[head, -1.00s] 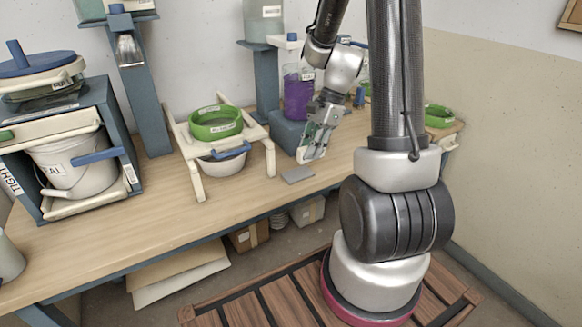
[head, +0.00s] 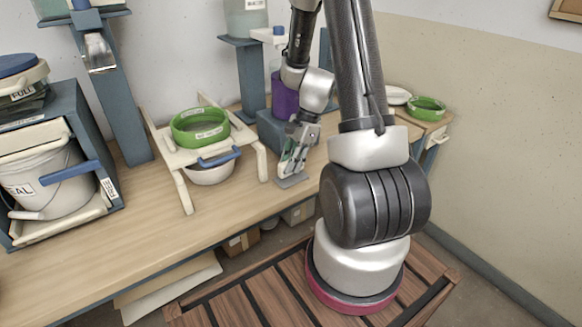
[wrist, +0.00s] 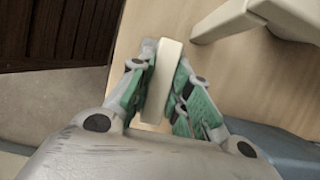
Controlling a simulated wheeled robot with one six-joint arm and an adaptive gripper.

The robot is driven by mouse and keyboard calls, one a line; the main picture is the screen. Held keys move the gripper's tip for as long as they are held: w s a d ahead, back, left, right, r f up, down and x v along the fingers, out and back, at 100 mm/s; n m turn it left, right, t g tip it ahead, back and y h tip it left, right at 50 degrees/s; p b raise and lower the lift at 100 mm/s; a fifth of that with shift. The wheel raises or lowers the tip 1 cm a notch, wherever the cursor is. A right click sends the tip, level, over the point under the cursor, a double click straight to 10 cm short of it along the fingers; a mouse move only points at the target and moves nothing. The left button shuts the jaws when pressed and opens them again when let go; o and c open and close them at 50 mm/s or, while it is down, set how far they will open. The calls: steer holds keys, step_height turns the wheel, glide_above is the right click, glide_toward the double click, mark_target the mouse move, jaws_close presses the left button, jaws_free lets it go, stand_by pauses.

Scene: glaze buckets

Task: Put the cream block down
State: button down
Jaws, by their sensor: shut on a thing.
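My gripper (head: 290,165) is low over the worktop, at the small grey pad (head: 294,182). In the wrist view its green-padded fingers (wrist: 160,85) are closed on the two sides of the cream block (wrist: 163,72). The block is long and narrow, and its upper end sticks out past the fingers. In the head view the fingers mostly hide the block. I cannot tell whether its lower end touches the pad.
A cream stand (head: 184,195) with a green sieve (head: 187,137) over a white bowl (head: 212,174) is just left of my gripper. A purple container (head: 284,98) and a blue block (head: 268,128) are behind.

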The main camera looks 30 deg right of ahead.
steer(key=shift+f, duration=0.75)
steer(key=shift+f, duration=0.1)
steer(key=c, duration=1.3)
jaws_free()
steer(key=v, duration=1.2)
steer(key=s+a+r+n+t+h, duration=0.1)
steer(key=s+a+r+n, duration=0.1)
steer(key=s+r+n, duration=0.3)
steer(key=s+a+r+n+t+h, duration=0.2)
steer(key=s+a+r+n, duration=0.1)
steer(key=s+r+n, duration=0.3)
steer(key=s+a+r+n+t+h, duration=0.1)
steer(key=s+a+r+n, duration=0.1)
steer(key=s+r+n, duration=0.3)
steer(key=shift+s+a+r+n+t+h, duration=0.2)
steer(key=shift+r+n, duration=0.2)
steer(key=shift+r, duration=0.15)
steer(key=shift+s+a+r+n+t+h, duration=0.1)
steer(key=shift+s+a+r+n, duration=0.1)
steer(key=shift+r+n, duration=0.3)
